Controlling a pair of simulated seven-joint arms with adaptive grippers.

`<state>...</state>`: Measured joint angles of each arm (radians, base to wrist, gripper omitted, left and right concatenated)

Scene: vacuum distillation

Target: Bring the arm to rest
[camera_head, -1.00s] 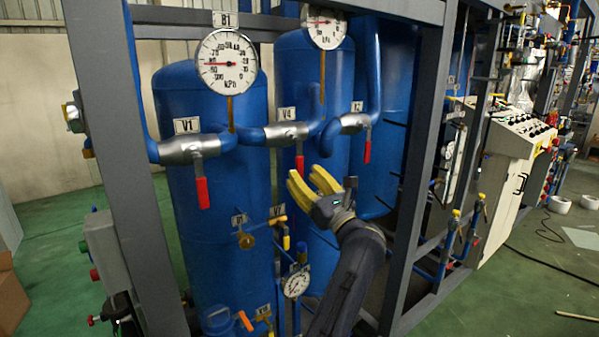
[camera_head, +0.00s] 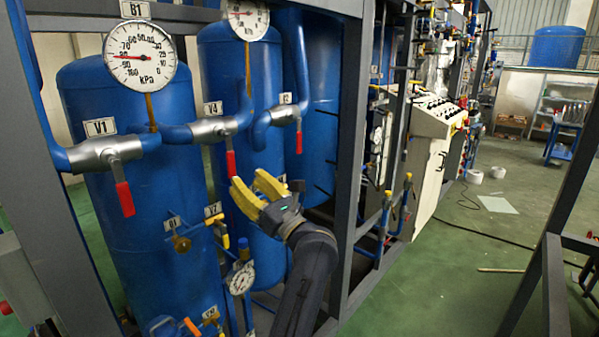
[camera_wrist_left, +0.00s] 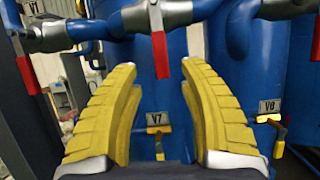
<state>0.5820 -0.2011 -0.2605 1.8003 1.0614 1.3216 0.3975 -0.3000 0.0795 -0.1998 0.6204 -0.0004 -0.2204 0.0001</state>
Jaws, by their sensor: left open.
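My left gripper (camera_head: 249,183) has yellow fingers and is open and empty, just below and in front of the red handle (camera_head: 231,164) of valve V4. In the left wrist view the fingers (camera_wrist_left: 158,70) stand wide apart. A red handle (camera_wrist_left: 159,60) hangs in the gap between them, behind. The V7 label (camera_wrist_left: 157,118) and its small yellow-handled valve show between the fingers. I cannot tell whether the fingers touch anything. My right gripper is in no view.
Blue tanks (camera_head: 125,220) with pipes and gauges (camera_head: 140,56) stand inside a grey steel frame (camera_head: 350,130). Another red handle (camera_head: 125,199) hangs at V1. A white control cabinet (camera_head: 428,165) stands to the right. Green floor (camera_head: 440,270) is open at the right.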

